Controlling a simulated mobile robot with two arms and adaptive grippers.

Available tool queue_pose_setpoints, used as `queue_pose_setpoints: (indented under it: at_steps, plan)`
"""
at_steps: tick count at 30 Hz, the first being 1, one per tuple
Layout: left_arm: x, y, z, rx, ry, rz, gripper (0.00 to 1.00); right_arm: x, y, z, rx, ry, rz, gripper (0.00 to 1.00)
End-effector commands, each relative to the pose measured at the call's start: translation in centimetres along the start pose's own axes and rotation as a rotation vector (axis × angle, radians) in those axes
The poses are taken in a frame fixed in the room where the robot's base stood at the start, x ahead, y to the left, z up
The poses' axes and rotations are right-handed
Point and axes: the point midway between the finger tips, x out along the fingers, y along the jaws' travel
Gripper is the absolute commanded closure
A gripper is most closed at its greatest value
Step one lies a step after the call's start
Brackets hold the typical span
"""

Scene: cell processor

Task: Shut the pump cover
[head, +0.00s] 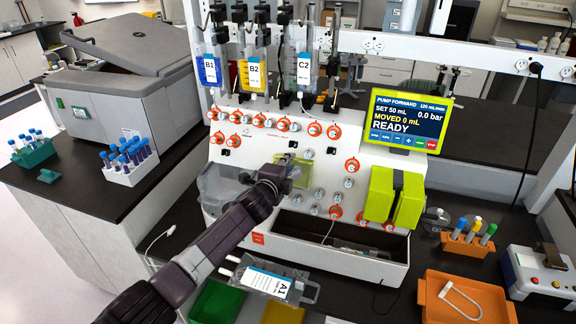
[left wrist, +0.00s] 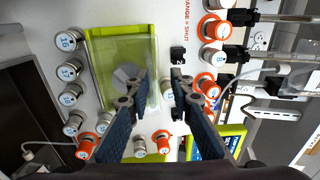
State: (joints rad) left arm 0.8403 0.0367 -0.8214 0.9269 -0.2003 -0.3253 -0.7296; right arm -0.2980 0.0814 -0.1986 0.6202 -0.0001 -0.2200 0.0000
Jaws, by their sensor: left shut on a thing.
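The pump cover (head: 298,173) is a clear panel with a lime-green tint on the white front of the cell processor (head: 235,165). In the left wrist view the clear cover (left wrist: 117,52) shows over a lime-green frame, with a grey rotor seen through it. My left gripper (head: 276,178) is at the cover's left side in the head view. In the left wrist view the fingers of my left gripper (left wrist: 158,88) are shut on the cover's edge. The exact contact and the cover's angle are hard to tell. My right gripper is not in view.
Numbered knobs (left wrist: 68,42) and orange-ringed valves (head: 352,165) surround the pump closely. Bags (head: 252,75) hang above. A screen (head: 407,118) reading READY stands right. A labelled bag (head: 270,283) lies below my arm. Lime-green blocks (head: 379,195) stand right of the pump.

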Motion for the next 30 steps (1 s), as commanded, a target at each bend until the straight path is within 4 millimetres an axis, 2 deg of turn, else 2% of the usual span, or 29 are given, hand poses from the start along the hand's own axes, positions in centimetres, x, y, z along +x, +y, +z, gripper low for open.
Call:
queue_pose_setpoints:
  at_steps: [1,7,11,30]
  plan:
    - [0.0,-1.0,-0.3,0.000,0.007,-0.016,0.87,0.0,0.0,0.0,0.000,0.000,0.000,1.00]
    - [-0.4,-1.0,-0.3,0.001,0.007,-0.016,0.87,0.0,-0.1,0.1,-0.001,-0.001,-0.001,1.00]
    - [-1.4,-0.9,-0.1,0.002,0.005,-0.015,0.87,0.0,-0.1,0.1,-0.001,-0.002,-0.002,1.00]
    - [-9.8,-0.1,0.1,0.000,0.002,-0.002,0.87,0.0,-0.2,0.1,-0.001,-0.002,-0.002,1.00]
